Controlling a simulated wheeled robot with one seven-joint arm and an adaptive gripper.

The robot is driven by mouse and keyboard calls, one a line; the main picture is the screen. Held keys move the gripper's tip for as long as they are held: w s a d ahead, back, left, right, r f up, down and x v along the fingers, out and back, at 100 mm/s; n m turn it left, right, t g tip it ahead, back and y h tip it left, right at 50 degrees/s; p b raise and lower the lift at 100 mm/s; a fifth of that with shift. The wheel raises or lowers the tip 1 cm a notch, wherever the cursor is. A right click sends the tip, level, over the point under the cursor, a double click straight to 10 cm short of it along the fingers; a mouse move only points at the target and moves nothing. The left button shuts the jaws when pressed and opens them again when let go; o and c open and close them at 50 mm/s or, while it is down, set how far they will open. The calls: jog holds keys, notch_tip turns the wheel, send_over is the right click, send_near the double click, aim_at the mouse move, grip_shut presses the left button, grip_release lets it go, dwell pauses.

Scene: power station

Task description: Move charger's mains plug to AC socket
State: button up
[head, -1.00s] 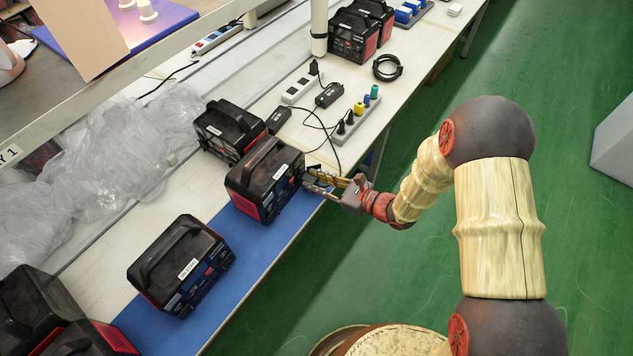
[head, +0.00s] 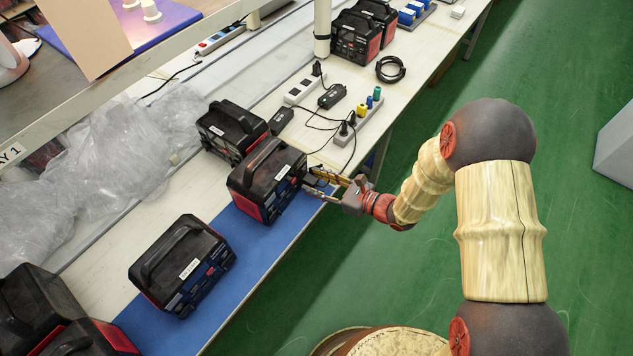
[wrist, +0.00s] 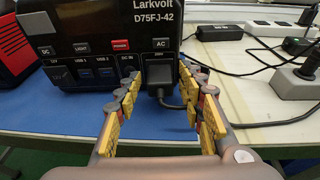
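The power station (wrist: 95,25) faces my wrist camera, with a panel of DC, light, power and AC buttons; it also shows in the head view (head: 268,180). A black mains plug (wrist: 160,92) sits at the AC socket below the AC button and appears seated in it. Its black cable leaves low and runs right behind a finger. My gripper (wrist: 160,85) has its fingers apart on both sides of the plug, with gaps visible; in the head view it (head: 316,184) is at the station's right side. A black charger brick (head: 332,95) lies on the bench, cabled.
A grey socket strip (head: 362,120) with black plugs and coloured pieces lies right of the station. A white strip (head: 302,90) and a coiled cable (head: 390,69) are farther back. Another station (head: 182,265) stands on the blue mat (head: 262,232).

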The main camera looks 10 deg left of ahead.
jog(key=shift+o, duration=0.4)
jog(key=v, duration=1.2)
